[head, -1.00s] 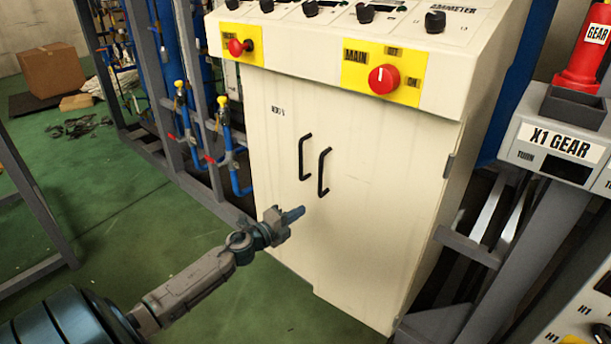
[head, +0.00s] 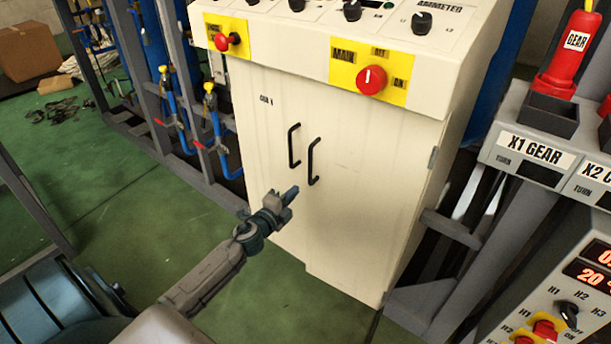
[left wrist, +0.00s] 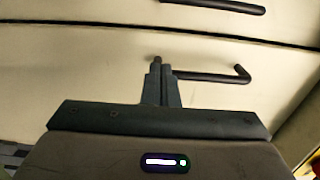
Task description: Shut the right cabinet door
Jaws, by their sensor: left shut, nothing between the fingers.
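The cream cabinet has a left door (head: 263,150) and a right door (head: 365,200), each with a black handle. The right door's handle (head: 314,162) stands beside the left door's handle (head: 292,146). The right door looks nearly flush, with a small step at its bottom edge; I cannot tell if it is fully shut. My left gripper (head: 290,193) is shut and empty, just below the handles in the head view. In the left wrist view, its fingers (left wrist: 160,82) are beside the nearer handle (left wrist: 215,75); contact is unclear. My right gripper is not seen.
A sloped control panel with a red knob (head: 371,80) tops the cabinet. Grey frames and blue pipes (head: 218,140) stand to the left. An X1 GEAR unit (head: 535,150) stands to the right. Green floor (head: 130,215) is open at the front left.

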